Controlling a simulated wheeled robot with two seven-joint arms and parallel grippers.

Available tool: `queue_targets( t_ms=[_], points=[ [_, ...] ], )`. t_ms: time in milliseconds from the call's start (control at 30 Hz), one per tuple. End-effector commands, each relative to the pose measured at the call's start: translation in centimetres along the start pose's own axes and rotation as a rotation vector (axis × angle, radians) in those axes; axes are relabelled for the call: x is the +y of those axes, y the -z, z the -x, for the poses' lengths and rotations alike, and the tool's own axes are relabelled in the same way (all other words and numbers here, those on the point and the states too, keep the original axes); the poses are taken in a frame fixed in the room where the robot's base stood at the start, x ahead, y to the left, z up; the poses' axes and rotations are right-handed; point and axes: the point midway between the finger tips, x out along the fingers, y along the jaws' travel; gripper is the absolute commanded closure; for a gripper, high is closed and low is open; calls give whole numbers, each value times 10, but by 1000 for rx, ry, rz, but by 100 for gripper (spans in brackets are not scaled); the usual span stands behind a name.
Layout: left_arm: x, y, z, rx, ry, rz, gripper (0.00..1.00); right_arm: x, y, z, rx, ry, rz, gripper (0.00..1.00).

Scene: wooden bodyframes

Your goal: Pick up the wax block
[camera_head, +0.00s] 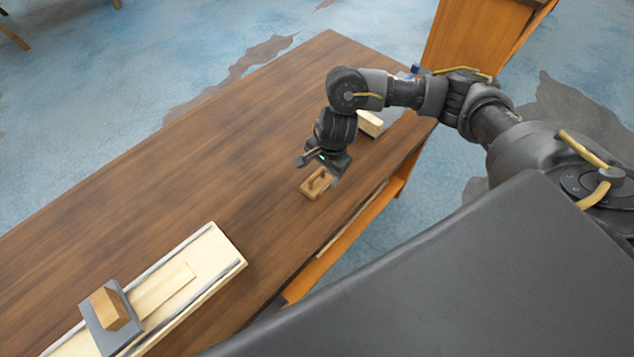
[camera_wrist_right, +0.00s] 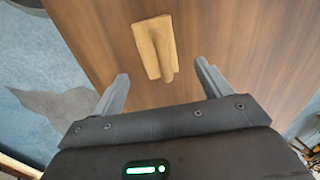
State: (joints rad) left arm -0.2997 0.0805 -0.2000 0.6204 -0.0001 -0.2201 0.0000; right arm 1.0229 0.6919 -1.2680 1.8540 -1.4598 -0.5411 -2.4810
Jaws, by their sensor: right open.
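A small tan wooden-looking block with a raised bar on top (camera_head: 315,184) lies on the brown table, just below my right gripper (camera_head: 322,165). It also shows in the right wrist view (camera_wrist_right: 147,48), ahead of and between the two fingers, apart from them. I cannot tell for sure whether this is the wax block. My right gripper (camera_wrist_right: 162,72) is open and empty. A pale cream block (camera_head: 370,123) lies farther back, partly hidden behind my right arm. My left gripper is not in view.
The brown table (camera_head: 190,160) has wide free room at its middle and left. A pale board with metal rails (camera_head: 215,250) lies at the front left. A grey plate (camera_head: 127,338) on it bears a wooden block (camera_head: 109,309). An orange-brown cabinet (camera_head: 470,35) stands behind.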

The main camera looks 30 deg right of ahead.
Motion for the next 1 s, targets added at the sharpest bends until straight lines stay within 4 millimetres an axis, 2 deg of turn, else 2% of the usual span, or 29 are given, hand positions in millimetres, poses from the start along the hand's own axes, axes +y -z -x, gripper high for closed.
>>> queue_targets(
  t_ms=[233,333,433,600,867,1000],
  points=[
    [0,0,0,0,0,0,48,1,-2,-8,-3,-2,-1,23],
    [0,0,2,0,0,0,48,2,-3,-20,-4,-4,-3,23],
    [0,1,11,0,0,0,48,3,-3,-34,-1,-6,-3,23],
    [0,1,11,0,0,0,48,1,-3,-52,-2,-1,0,23],
    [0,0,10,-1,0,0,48,1,-3,-54,-1,1,1,23],
    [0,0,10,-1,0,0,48,1,-3,-54,-1,1,1,41]
  ],
)
